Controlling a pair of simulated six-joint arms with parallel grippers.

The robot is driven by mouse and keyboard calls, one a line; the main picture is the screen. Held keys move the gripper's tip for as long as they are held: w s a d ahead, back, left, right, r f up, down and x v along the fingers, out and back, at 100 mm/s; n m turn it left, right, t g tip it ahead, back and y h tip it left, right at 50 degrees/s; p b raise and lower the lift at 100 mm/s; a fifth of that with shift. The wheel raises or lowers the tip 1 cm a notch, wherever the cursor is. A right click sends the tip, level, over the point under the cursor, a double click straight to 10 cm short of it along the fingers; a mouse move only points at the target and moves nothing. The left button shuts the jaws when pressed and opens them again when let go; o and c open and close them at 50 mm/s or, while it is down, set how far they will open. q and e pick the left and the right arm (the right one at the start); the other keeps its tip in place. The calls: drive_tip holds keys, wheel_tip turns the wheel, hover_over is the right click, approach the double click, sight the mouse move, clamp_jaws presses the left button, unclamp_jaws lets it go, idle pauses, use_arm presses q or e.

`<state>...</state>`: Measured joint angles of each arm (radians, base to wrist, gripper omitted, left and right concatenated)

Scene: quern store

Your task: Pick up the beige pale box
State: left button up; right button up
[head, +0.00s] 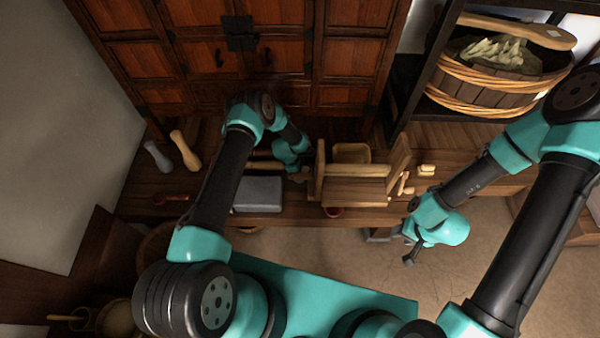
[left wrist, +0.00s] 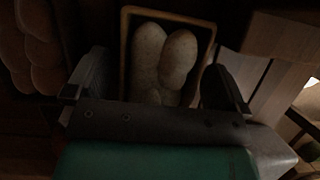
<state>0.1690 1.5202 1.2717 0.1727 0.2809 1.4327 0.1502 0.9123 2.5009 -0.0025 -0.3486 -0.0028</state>
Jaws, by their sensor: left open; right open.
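A small beige box (head: 351,153) with an open top stands on the wooden counter behind the wooden rack in the head view. My left gripper (head: 300,174) is beside the left end of the rack, left of the box, and partly hidden. In the left wrist view my left gripper's open fingers (left wrist: 155,92) stand either side of a pale-rimmed box (left wrist: 126,30) holding pale oblong things (left wrist: 163,58). I cannot tell if it is the same box or touches the fingers. My right gripper (head: 394,246) is open and empty in front of the counter's edge.
The wooden rack (head: 355,190) stands close to the beige box. A grey box (head: 258,194) lies left of it, and small pale blocks (head: 427,170) lie right. A cabinet (head: 245,60) closes off the back.

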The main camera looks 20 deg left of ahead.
use_arm(q)
drive_tip(key=shift+f, duration=0.2)
drive_tip(key=shift+c, duration=0.5)
drive_tip(key=c, duration=0.8)
drive_tip(key=shift+r, duration=0.1)
drive_tip(key=shift+r, duration=0.45)
wheel_tip(320, 180, up, 6)
drive_tip(key=shift+r, duration=0.2)
drive_tip(key=s+a, duration=0.2)
drive_tip(key=a, duration=0.8)
drive_tip(key=s+a, duration=0.2)
drive_tip(key=a, duration=0.9)
drive_tip(key=s+a, duration=0.2)
drive_tip(key=a, duration=0.8)
drive_tip(key=shift+s+a, duration=0.2)
drive_tip(key=shift+s, duration=0.15)
